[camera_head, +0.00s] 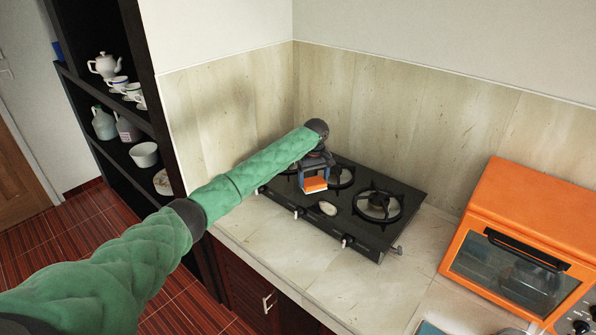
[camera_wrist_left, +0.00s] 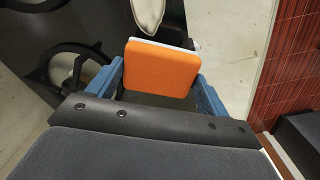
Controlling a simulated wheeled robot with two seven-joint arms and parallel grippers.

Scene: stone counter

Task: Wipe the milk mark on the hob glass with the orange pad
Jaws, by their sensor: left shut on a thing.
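My left gripper (camera_head: 314,185) is over the left part of the black hob (camera_head: 345,220), its arm in a green padded sleeve. It is shut on the orange pad (camera_head: 314,184), which has a pale layer along one side. The pad (camera_wrist_left: 160,68) sits between the two blue fingers in the left wrist view. The whitish milk mark (camera_head: 328,208) lies on the hob glass near the front edge, just right of the pad. I cannot tell whether the pad touches the glass. My right gripper is not in view.
Black burner grates (camera_head: 378,205) stand on the hob on both sides of the mark. Knobs (camera_head: 347,241) line its front edge. An orange oven (camera_head: 522,240) stands at the right. The stone counter (camera_head: 290,250) is bare in front of the hob.

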